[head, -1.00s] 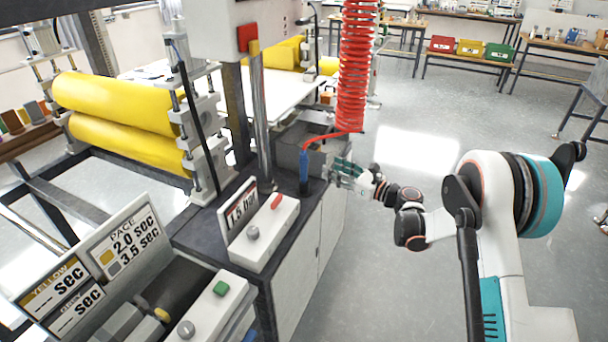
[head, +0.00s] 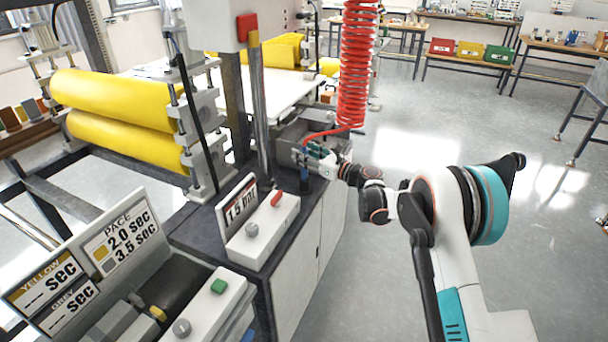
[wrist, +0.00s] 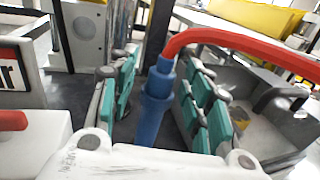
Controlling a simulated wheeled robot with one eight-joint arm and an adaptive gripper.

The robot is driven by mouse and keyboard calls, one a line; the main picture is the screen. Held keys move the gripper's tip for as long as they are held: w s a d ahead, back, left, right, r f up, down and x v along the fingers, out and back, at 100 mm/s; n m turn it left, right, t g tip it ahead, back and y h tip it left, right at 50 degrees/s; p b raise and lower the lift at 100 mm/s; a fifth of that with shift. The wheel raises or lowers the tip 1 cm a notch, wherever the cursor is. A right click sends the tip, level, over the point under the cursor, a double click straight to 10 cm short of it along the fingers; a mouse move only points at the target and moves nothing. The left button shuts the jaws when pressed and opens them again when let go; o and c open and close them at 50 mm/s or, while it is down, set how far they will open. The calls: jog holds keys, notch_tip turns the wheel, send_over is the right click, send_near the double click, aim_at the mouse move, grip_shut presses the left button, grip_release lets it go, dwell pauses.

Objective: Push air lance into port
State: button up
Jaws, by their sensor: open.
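The air lance is a blue upright cylinder (wrist: 154,105) with a red hose (wrist: 235,38) curving off its top to the right. In the head view its lower part (head: 304,182) shows below my gripper (head: 314,153), at the cabinet's far right corner. In the wrist view my gripper (wrist: 160,88) is open, with teal pads on both sides of the lance. Gaps show between pads and lance. The lance's lower end is hidden by the white gripper body. I cannot clearly make out the port.
A grey open bin (wrist: 268,115) stands just right of the lance in the wrist view. A white control box (head: 262,233) with a red lever and a dial sits nearer. A red coiled hose (head: 354,70) hangs behind. Yellow rollers (head: 120,100) are at left; floor at right is open.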

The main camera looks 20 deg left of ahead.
jog(key=shift+w+a, duration=0.15)
grip_shut()
jog(key=shift+r, duration=0.1)
